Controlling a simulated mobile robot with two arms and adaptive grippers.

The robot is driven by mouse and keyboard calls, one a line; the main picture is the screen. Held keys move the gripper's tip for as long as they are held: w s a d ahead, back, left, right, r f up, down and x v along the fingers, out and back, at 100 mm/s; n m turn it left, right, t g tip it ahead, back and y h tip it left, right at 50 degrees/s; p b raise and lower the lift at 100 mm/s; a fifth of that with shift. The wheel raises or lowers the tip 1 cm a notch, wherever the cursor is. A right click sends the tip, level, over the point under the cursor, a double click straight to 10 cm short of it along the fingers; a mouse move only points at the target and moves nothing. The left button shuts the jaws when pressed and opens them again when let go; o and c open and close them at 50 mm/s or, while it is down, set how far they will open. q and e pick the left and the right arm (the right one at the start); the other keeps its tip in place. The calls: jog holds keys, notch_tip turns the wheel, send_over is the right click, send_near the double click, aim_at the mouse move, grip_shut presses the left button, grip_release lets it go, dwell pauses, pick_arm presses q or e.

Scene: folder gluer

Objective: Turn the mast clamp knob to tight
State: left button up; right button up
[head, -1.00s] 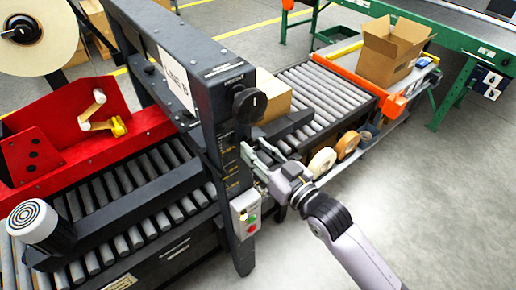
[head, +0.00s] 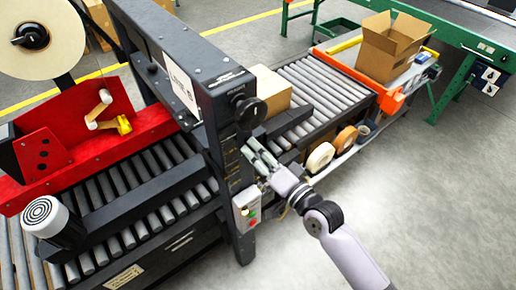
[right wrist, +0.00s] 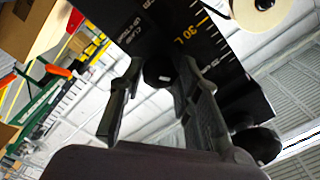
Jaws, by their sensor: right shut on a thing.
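The mast clamp knob (right wrist: 158,73) is a small round black knob on the dark mast face, seen between my fingers in the right wrist view. Printed clamp lettering and a yellow scale are beside it. My right gripper (right wrist: 157,78) is shut on this knob, one finger on each side. In the head view my right gripper (head: 256,153) is at the front face of the mast (head: 229,150), and its fingers hide the knob. The knob's pointer position cannot be read. My left gripper is not in view.
A larger black knob (head: 250,110) sits higher on the mast. A switch box (head: 246,209) with green and red buttons is just below my gripper. A carton (head: 270,92) stands behind the mast, and tape rolls (head: 320,157) lie to the right. The floor at right is clear.

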jog(key=shift+m+p, duration=0.7)
jog(key=shift+m, duration=2.6)
jog(key=o, duration=1.1)
jog(key=shift+o, duration=0.2)
jog(key=v, duration=1.2)
